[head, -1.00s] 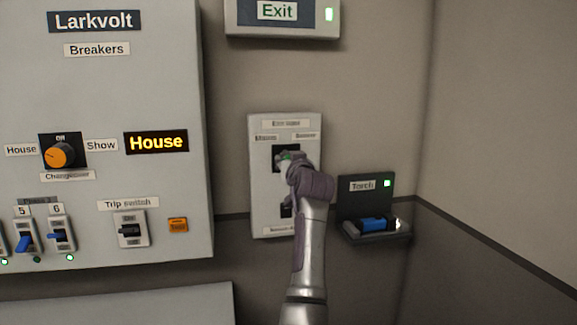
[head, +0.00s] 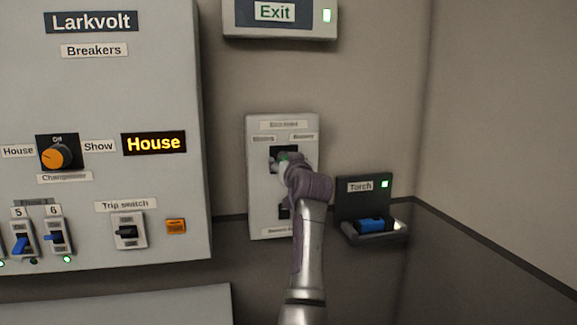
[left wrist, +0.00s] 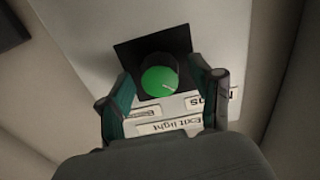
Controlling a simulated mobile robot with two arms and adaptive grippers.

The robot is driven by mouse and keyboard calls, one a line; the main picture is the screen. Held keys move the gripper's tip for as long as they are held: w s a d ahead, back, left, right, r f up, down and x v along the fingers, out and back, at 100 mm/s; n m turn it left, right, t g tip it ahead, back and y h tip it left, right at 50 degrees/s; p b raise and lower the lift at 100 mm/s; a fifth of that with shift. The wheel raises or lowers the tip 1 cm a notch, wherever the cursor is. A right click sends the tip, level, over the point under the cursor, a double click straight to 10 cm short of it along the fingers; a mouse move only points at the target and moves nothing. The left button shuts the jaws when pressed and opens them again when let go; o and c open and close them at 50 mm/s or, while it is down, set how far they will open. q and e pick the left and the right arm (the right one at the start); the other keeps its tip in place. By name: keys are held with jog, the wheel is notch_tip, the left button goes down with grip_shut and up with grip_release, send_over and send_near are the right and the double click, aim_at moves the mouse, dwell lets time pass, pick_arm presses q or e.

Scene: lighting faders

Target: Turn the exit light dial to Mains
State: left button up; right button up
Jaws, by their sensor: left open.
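The exit light panel (head: 256,190) is a pale plate on the wall, with labels along its top. Its green dial shows in the left wrist view (left wrist: 160,76) on a black square, seen upside down. The dial's white pointer mark slants to the lower right there, towards the partly hidden Mains label (left wrist: 216,100). The Battery label (left wrist: 140,112) is on the other side. My left gripper (head: 283,160) is at the dial, and in the left wrist view its open fingers (left wrist: 162,80) stand on either side of it. Finger contact cannot be told. My right gripper is not in view.
The Exit sign (head: 280,14) hangs above. The torch (head: 370,225) lies in its holder to the right. The Larkvolt breaker panel (head: 100,90), with switches and an orange dial (head: 55,156), is to the left. A side wall stands at the right.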

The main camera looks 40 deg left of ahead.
pick_arm(q)
jog(key=v, duration=1.2)
jog(key=shift+f, duration=0.1)
